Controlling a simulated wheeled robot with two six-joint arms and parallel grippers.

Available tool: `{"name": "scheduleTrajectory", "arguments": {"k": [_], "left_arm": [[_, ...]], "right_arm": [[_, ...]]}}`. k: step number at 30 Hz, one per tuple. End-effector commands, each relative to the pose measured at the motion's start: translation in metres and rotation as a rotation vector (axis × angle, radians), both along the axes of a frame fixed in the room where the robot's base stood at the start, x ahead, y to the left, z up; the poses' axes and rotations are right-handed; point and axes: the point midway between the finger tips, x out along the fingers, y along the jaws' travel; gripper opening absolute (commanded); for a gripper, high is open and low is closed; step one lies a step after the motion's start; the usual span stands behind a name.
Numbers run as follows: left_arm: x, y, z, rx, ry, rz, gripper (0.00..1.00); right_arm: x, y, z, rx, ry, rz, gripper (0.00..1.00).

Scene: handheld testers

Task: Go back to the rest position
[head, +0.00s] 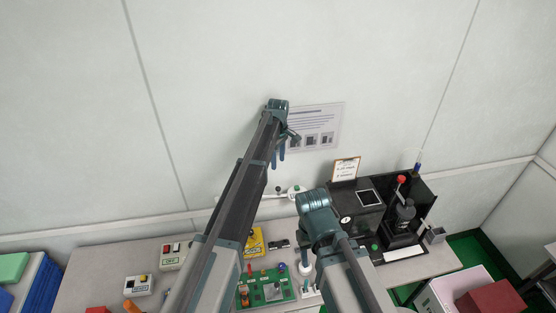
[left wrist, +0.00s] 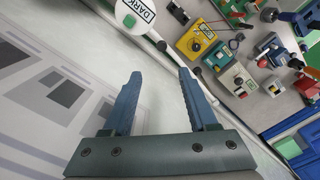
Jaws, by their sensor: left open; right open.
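My left gripper (head: 278,158) is raised high in front of the wall, by a printed notice, with its blue fingers hanging down. In the left wrist view its two fingers (left wrist: 162,90) are apart with nothing between them. My right gripper (head: 318,232) is lower, over the back part of the bench, left of a black machine. Its fingertips are mostly hidden by its own wrist and arm, and I see nothing held.
The bench (head: 85,285) carries a green board (head: 285,290) with small parts, a yellow tester (head: 254,243), a black machine (head: 404,215) with a red knob and a standing card (head: 345,169). The notice (head: 318,125) is on the wall. Air above the bench at left is free.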

Motion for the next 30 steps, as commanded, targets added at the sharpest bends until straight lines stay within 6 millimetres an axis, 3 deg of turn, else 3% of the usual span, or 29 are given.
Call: {"name": "scheduleTrajectory", "arguments": {"k": [14,17,20,30], "left_arm": [[0.0,0.0,0.002,0.0,0.0,0.0,0.59],[-0.013,-0.002,-0.006,0.002,0.001,-0.032,0.59],[-0.053,-0.009,-0.03,0.009,0.006,-0.141,0.59],[-0.269,-0.023,-0.141,0.054,0.05,-0.868,0.59]], "right_arm": [[0.0,0.0,0.002,0.0,0.0,-0.002,0.5],[0.0,0.0,-0.006,0.0,0.0,-0.002,0.5],[0.0,0.0,-0.03,0.0,0.0,0.0,0.5],[0.001,0.0,-0.141,-0.002,-0.003,0.011,0.5]]}}
